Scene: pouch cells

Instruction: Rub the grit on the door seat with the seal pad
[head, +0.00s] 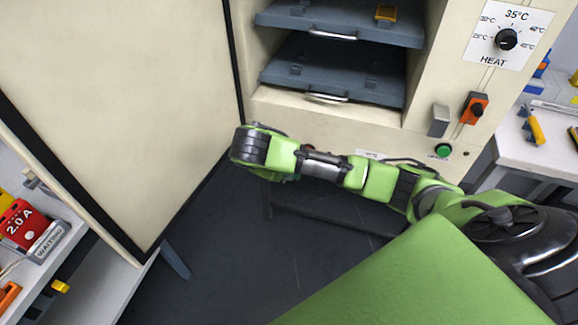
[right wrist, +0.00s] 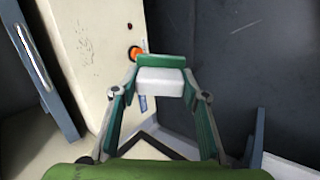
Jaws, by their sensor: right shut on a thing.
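My right gripper (right wrist: 160,92) is shut on the seal pad (right wrist: 160,81), a white block with a green backing. The cream door seat (right wrist: 98,72) is to the left of the pad in the right wrist view. Dark specks of grit (right wrist: 86,46) lie on it, up and left of the pad. The pad looks apart from the specks; whether it touches the seat elsewhere I cannot tell. In the head view my right arm reaches left across the cabinet's lower front, and its wrist hides the fingers and pad. My left gripper is not in view.
The cabinet door (head: 110,90) stands open at the left. Blue-grey shelves (head: 335,70) with handles are inside the cabinet. An orange round part (right wrist: 134,53) is close behind the pad. Benches with a red device (head: 20,222) and tools (head: 536,128) flank the cabinet.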

